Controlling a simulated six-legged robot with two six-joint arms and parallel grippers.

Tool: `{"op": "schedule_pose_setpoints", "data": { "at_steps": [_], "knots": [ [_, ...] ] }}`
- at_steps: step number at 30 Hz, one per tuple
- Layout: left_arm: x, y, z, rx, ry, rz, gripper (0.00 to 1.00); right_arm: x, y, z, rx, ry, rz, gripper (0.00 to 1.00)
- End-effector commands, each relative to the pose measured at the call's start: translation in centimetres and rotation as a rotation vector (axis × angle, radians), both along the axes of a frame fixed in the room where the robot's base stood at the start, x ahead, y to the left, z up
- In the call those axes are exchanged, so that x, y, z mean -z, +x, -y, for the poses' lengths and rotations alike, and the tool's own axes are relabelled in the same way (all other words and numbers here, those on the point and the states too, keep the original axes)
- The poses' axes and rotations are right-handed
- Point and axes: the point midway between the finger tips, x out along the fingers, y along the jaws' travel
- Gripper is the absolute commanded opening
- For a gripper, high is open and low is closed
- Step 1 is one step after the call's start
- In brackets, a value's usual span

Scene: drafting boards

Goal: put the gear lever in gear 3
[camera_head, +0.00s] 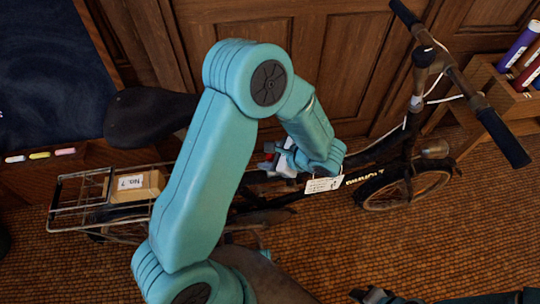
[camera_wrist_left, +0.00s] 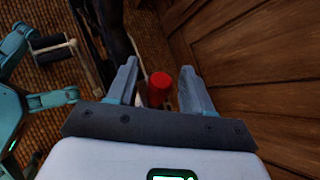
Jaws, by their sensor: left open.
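A bicycle (camera_head: 385,160) stands across the floor in the head view, with its handlebar at the right and saddle at the left. A red knob (camera_wrist_left: 159,88), seemingly the gear lever's top, shows in the left wrist view. A little red also shows beside the left gripper in the head view. My left gripper (camera_wrist_left: 158,68) is open, with one finger on each side of the red knob; contact cannot be told. The lever's shaft and gear marks are hidden. My right gripper (camera_head: 372,296) is partly visible at the bottom edge; its jaw state is unclear.
A rear rack (camera_head: 75,200) holds a box labelled No. 7 (camera_head: 137,186). A white card (camera_head: 323,185) hangs by the frame. Wooden panelling (camera_head: 350,60) stands close behind the bicycle. A wooden rack (camera_head: 505,95) with coloured tubes is at the right. Open floor lies in front.

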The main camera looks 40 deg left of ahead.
Motion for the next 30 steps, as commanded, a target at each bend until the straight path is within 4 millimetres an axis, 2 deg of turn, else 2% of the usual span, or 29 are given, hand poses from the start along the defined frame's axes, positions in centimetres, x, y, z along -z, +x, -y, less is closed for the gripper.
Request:
{"op": "schedule_pose_setpoints", "data": {
  "at_steps": [2,6,7,17,30],
  "knots": [
    [0.0,0.0,0.0,0.000,0.000,0.000,0.51,0.0,0.0,0.0,0.000,0.000,0.000,0.36],
    [0.0,0.0,0.0,0.000,0.000,0.000,0.05,0.0,0.0,0.0,0.000,0.000,0.000,0.36],
    [0.0,0.0,0.0,0.000,0.000,0.000,0.00,0.0,0.0,0.0,0.000,0.000,0.000,0.36],
    [-0.2,0.3,0.2,-0.001,0.022,-0.025,0.00,-0.1,0.0,0.0,0.000,0.000,0.000,0.36],
    [-0.9,2.2,2.0,-0.001,0.210,-0.244,0.00,-0.3,0.0,0.0,0.000,0.000,0.000,0.36]
  ]
}}
